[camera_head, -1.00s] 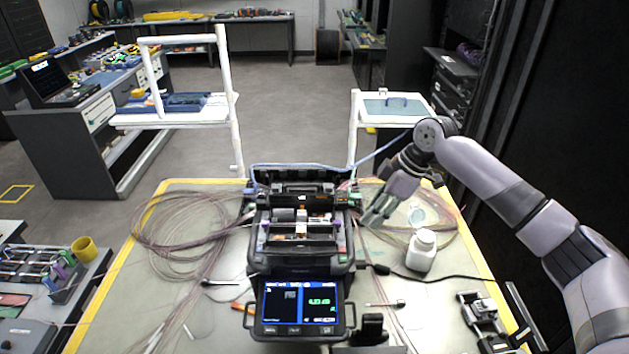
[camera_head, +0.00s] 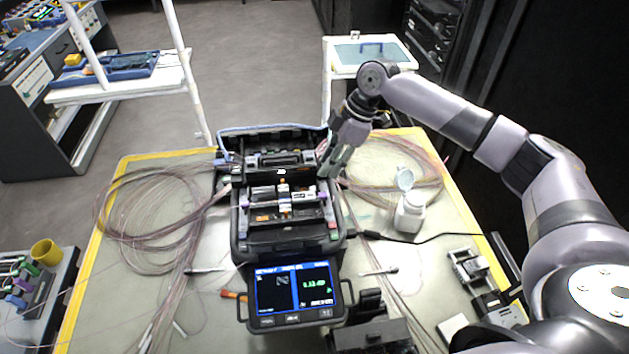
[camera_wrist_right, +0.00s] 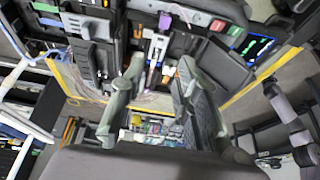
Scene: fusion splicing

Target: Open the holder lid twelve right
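The black fusion splicer (camera_head: 285,238) stands in the middle of the work table, its lit screen (camera_head: 294,288) facing me. Its open top bay (camera_head: 284,203) shows white, orange and purple-marked holder parts. A small purple-marked part (camera_head: 322,195) sits at the bay's right side; I cannot tell which piece is holder lid twelve right or how it stands. My left gripper is not in view.
Loose fibre coils (camera_head: 150,215) lie left of the splicer and more (camera_head: 395,165) lie at its right. A white bottle (camera_head: 410,212) with its cap open stands to the right. A small device (camera_head: 470,268) and a cable lie at the right front.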

